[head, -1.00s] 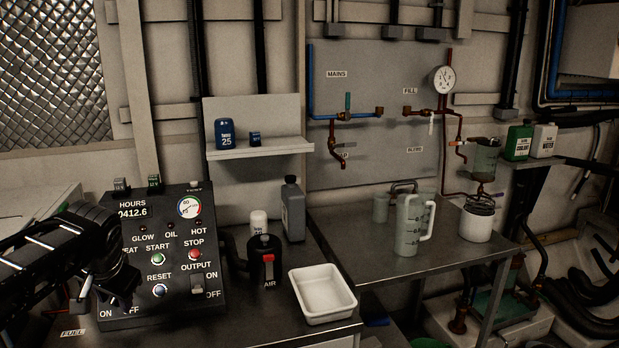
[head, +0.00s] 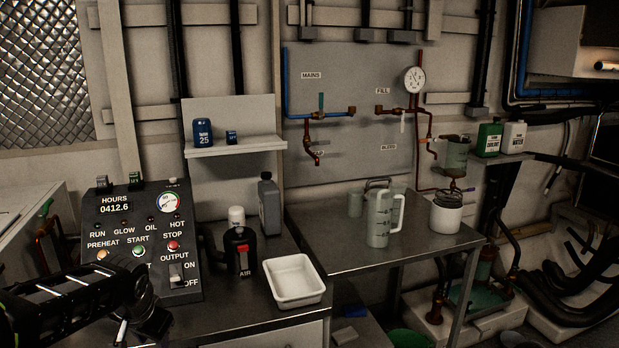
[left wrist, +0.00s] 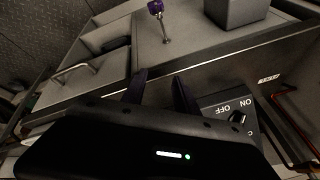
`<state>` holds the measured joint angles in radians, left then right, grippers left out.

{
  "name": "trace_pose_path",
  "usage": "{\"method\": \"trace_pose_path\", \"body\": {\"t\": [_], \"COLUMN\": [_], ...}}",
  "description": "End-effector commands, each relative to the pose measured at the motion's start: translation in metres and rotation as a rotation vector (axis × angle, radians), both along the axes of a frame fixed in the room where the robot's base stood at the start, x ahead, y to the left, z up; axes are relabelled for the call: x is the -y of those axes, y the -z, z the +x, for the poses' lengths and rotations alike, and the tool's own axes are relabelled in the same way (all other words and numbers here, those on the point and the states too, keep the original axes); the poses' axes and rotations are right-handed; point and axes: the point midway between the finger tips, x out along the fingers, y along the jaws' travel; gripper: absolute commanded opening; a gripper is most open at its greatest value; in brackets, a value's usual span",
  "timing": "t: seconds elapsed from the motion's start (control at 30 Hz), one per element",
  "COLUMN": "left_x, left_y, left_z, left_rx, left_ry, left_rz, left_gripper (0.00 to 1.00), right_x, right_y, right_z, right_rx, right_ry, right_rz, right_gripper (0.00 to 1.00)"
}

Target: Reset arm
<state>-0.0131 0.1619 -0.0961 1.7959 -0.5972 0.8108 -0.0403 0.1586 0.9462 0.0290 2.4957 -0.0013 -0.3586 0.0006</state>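My left arm comes in from the lower left of the head view. Its gripper (head: 135,318) is in front of the lower part of the control panel (head: 112,215) and hides part of its bottom. In the left wrist view the two dark fingers of the gripper (left wrist: 160,80) stand apart with nothing visible between them. Beyond them is the grey counter front, and the panel's ON/OFF switch (left wrist: 237,117) lies to their right. My right gripper is not in view.
A white tray (head: 297,303), a black AIR canister (head: 240,250) and a grey jug (head: 269,210) stand right of the panel. A steel table (head: 330,228) holds a clear measuring jug (head: 380,220) and a white pot (head: 446,218). A shelf (head: 235,146) is above.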

Motion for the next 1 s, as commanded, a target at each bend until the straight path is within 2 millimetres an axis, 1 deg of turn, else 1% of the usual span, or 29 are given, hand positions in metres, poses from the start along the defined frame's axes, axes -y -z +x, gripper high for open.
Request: {"method": "trace_pose_path", "body": {"t": [0.03,0.07,0.17,0.2,0.27,0.3,0.37,0.4,0.47,0.5,0.57,0.6,0.67,0.7,0.8,0.9,1.0], "left_x": [0.012,0.019,0.048,0.063,0.088,0.107,0.134,0.153,0.178,0.194,0.214,0.226,0.239,0.246,0.256,0.259,0.260], "left_y": [0.018,0.029,0.072,0.093,0.129,0.154,0.192,0.216,0.248,0.268,0.294,0.307,0.323,0.331,0.342,0.347,0.348], "left_z": [0.000,0.000,-0.004,-0.009,-0.019,-0.029,-0.050,-0.066,-0.095,-0.116,-0.150,-0.173,-0.205,-0.224,-0.260,-0.277,-0.282], "left_rx": [-0.016,-0.023,-0.052,-0.066,-0.092,-0.113,-0.146,-0.167,-0.202,-0.226,-0.258,-0.280,-0.309,-0.324,-0.351,-0.361,-0.362], "left_ry": [0.013,0.020,0.042,0.049,0.057,0.055,0.043,0.028,-0.003,-0.031,-0.080,-0.114,-0.167,-0.199,-0.262,-0.295,-0.304], "left_rz": [-0.023,-0.038,-0.103,-0.137,-0.195,-0.239,-0.307,-0.352,-0.415,-0.455,-0.505,-0.531,-0.560,-0.573,-0.588,-0.592,-0.592], "left_gripper": [0.35,0.35,0.35,0.35,0.35,0.35,0.35,0.35,0.35,0.35,0.35,0.35,0.35,0.35,0.35,0.35,0.35], "right_x": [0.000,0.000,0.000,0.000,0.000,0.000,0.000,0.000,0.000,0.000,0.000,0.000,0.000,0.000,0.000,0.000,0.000], "right_y": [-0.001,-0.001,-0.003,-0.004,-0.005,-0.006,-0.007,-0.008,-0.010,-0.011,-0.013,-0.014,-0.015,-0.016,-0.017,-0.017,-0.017], "right_z": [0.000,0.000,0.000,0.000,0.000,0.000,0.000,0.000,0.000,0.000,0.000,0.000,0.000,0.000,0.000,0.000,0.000], "right_rx": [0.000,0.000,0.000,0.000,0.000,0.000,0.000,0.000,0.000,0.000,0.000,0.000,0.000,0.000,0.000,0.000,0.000], "right_ry": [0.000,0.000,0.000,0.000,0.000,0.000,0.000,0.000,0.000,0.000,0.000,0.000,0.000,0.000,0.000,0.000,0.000], "right_rz": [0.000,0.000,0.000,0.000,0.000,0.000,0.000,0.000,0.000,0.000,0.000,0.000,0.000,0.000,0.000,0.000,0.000], "right_gripper": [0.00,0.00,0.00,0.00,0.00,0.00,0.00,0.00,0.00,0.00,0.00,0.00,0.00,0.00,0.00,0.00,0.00]}}
